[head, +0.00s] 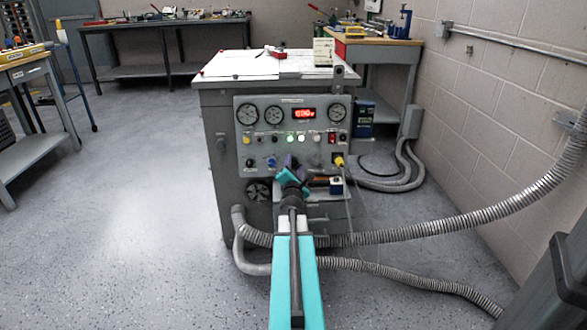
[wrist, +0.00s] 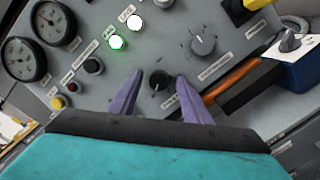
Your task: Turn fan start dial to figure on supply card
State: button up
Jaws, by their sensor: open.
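The control panel (head: 262,135) on the grey cabinet carries gauges, lamps, a red display and several dials. My gripper (head: 291,163) is at the panel's lower middle, and my arm hides part of it. In the wrist view my gripper's purple fingers (wrist: 160,76) are open, one on each side of a small black dial (wrist: 160,82). I cannot tell whether they touch it. A larger grey dial (wrist: 202,45) with scale marks sits beyond the right finger. The labels are too small to read, so I cannot tell which is the fan start dial. I cannot identify the supply card.
Grey hoses (head: 400,235) run across the floor to the right. A workbench (head: 165,40) stands behind.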

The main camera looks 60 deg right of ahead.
jog(key=c, duration=1)
jog(key=shift+a, duration=0.2)
jog(key=shift+c, duration=0.2)
jog(key=shift+d+r, duration=0.15)
jog(key=shift+d, duration=0.1)
